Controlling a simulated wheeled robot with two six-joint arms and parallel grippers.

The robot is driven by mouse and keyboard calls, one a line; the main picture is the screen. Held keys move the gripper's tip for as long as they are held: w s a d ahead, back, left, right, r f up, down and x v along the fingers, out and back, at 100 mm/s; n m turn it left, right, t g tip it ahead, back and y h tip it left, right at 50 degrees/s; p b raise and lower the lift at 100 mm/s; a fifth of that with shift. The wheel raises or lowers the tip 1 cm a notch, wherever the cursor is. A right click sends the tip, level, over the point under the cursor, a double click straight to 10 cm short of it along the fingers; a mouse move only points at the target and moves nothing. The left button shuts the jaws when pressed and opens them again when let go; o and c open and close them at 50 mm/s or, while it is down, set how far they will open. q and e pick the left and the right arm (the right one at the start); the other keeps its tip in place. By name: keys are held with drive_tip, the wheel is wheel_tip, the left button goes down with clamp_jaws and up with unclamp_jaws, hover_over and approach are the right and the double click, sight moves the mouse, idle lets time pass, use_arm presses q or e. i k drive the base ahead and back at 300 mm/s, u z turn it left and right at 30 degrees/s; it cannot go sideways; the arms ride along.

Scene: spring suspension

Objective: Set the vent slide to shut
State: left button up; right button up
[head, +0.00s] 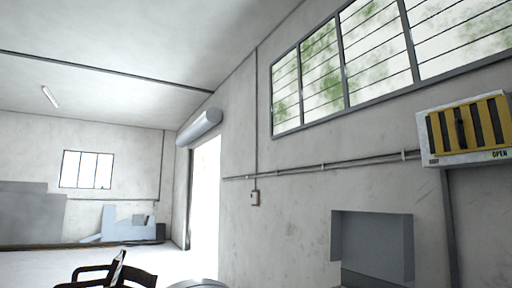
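The vent (425,141) is a white-framed box high on the right wall, at the right edge of the head view. Its yellow slide (484,95) has upright bars with dark slots showing between them. A dark upright handle (460,128) stands out left of the middle. The word OPEN is on the lower right of the frame; a small mark at the lower left is too small to read. Neither of my grippers is in view.
A grey box or panel (377,248) is on the wall below and left of the vent. A pipe (320,167) runs along the wall. A dark chair-like thing (95,270) is at the bottom left, with a bright doorway (205,190) beyond.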

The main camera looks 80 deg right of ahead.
sight(454, 133)
drive_tip(key=z, duration=3.4)
drive_tip(key=i, duration=1.4)
drive_tip(key=z, duration=0.7)
